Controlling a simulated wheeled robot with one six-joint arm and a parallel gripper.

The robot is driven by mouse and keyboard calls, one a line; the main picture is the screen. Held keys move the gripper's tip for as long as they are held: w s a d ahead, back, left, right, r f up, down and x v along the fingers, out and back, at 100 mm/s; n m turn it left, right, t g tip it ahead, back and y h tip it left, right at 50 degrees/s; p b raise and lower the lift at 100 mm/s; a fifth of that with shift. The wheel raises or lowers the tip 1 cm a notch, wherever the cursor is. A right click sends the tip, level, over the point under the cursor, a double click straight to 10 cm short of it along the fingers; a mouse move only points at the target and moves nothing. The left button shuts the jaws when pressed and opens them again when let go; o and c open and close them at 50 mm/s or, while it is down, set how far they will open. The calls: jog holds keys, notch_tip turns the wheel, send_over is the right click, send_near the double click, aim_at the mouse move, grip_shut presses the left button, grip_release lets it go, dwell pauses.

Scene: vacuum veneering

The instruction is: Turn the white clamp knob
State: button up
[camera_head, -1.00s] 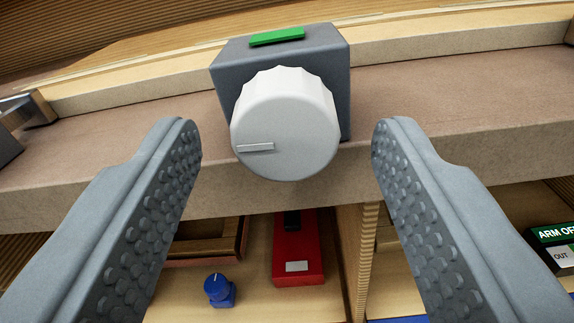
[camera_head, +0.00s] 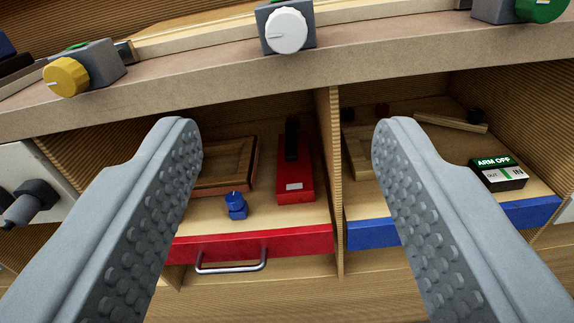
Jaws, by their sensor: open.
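The white clamp knob (camera_head: 286,30) sits on the front of a grey block (camera_head: 265,17) at the top centre of the view, on the bench edge. The pointer line on its face points left. My gripper (camera_head: 286,130) is open and empty, with its two grey studded fingers wide apart. The knob is beyond and above the fingertips, clear of both.
A yellow knob (camera_head: 66,77) is at left and a green knob (camera_head: 541,9) at top right on the bench edge (camera_head: 190,93). Below are open compartments with a red box (camera_head: 295,180), a small blue knob (camera_head: 236,204), an ARM OFF box (camera_head: 497,173) and a red-fronted drawer (camera_head: 280,242).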

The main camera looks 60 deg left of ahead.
jog(key=shift+s+d, duration=0.45)
jog(key=shift+d, duration=0.05)
dwell(0.5)
jog(key=s+d+r+m+t+h, duration=0.25)
jog(key=r+t+h, duration=0.2)
jog(key=r, duration=0.35)
jog(key=s+d+r+m+t+h, duration=0.25)
jog(key=r+t+h, duration=0.2)
jog(key=r, duration=0.35)
jog(key=s+r+m+g+h, duration=0.1)
jog(key=s+r+h, duration=0.1)
jog(key=s, duration=0.7)
jog(key=s+r+m+g+h, duration=0.1)
jog(key=s+r+m+h, duration=0.1)
jog(key=s, duration=0.7)
jog(key=shift+d+m+g+h, duration=0.3)
jog(key=shift+d+h, duration=0.05)
jog(key=shift+h, duration=0.25)
dwell(3.0)
